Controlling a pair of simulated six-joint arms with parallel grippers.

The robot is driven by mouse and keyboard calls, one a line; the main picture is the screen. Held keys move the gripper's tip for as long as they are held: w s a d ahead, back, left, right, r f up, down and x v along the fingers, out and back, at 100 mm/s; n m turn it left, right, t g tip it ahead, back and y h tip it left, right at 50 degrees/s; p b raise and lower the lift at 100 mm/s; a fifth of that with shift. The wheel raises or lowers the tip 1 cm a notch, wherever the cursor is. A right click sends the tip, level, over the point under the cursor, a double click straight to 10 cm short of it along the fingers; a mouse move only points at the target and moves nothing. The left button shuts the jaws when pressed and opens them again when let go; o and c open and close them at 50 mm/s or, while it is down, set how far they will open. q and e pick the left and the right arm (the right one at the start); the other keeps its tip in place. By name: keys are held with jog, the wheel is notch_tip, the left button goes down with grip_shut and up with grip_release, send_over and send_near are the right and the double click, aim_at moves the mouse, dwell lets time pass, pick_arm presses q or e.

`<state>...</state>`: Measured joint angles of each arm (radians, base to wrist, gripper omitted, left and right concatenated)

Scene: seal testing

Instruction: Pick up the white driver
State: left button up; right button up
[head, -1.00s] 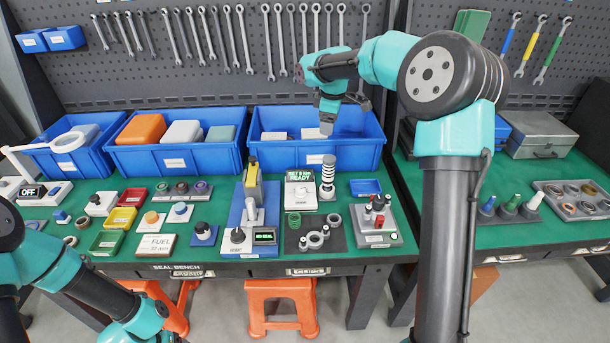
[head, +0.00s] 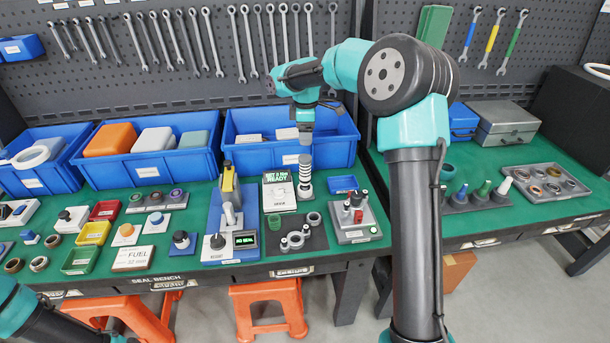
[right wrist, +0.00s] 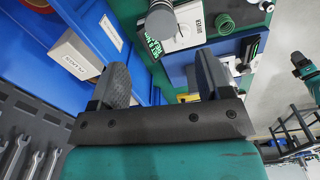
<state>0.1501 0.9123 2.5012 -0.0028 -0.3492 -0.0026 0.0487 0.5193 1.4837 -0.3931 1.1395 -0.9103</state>
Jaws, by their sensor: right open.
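The white driver (head: 305,180) is an upright white cylinder with dark bands, standing at the right side of a white base whose dark screen shows green text. My right gripper (head: 304,138) points down just above the driver, apart or nearly so; the exact gap is unclear. In the right wrist view, my right gripper (right wrist: 163,68) is open, with nothing between its fingers. The driver (right wrist: 160,20) shows there at the top edge, ahead of the gap between the fingers. My left gripper is not in view.
A blue bin (head: 335,150) stands close behind the driver. A test stand with a yellow part (head: 229,185) is to its left; a grey holder with red-topped pieces (head: 357,222) is to its right. Loose rings lie on a dark mat (head: 305,242) in front.

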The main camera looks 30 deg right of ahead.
aim_at(305, 158)
notch_tip(305, 158, down, 8)
jog(key=shift+r, duration=0.1)
dwell(0.4)
jog(key=shift+f, duration=2.65)
jog(key=shift+c, duration=0.4)
jog(key=c, duration=1)
jog(key=shift+r, duration=0.15)
